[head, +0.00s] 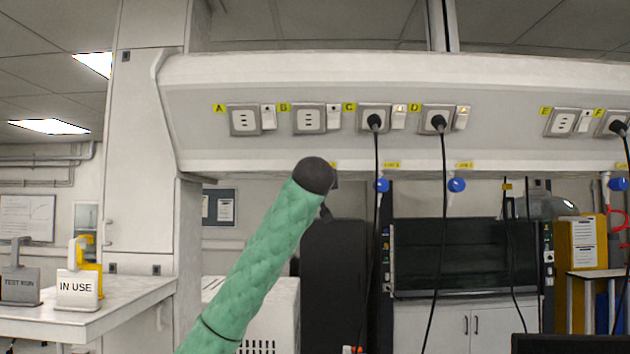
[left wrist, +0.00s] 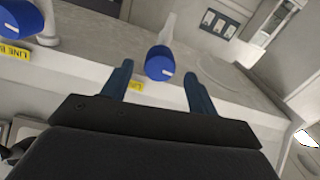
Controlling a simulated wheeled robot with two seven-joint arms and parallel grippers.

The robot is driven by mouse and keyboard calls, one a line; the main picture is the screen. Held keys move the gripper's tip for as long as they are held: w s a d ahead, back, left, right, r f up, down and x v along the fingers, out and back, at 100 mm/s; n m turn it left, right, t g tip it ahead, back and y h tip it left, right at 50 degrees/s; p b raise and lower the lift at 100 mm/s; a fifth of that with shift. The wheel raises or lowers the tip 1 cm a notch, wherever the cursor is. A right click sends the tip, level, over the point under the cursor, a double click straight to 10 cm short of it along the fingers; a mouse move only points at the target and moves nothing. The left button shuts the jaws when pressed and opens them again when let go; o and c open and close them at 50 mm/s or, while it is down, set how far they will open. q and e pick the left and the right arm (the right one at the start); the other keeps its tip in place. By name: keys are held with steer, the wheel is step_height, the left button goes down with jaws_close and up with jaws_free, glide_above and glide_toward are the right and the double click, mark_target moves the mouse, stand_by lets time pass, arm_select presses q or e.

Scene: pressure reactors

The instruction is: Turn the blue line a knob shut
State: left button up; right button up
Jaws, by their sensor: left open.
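In the left wrist view, a blue round knob (left wrist: 160,64) with a small pale mark on its face sits on a white pipe fitting. A yellow label (left wrist: 137,86) beside it is partly hidden, so I cannot read its full name. The neighbouring knob's label reads as line B, so this looks like the line A knob. My left gripper (left wrist: 157,74) is open, its two dark blue fingers either side of the knob in the picture. I cannot tell whether they touch it. My right gripper is not in view.
The line B knob (left wrist: 18,14) is to the left in the wrist view. In the head view, two more blue knobs (head: 382,185) (head: 456,185) hang under the socket shelf (head: 290,75). Black cables (head: 438,220) hang close to them. A side bench (head: 90,318) stands at left.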

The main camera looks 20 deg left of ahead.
arm_select(q)
steer(key=shift+p+x, duration=0.95)
steer(key=shift+x, duration=1.1)
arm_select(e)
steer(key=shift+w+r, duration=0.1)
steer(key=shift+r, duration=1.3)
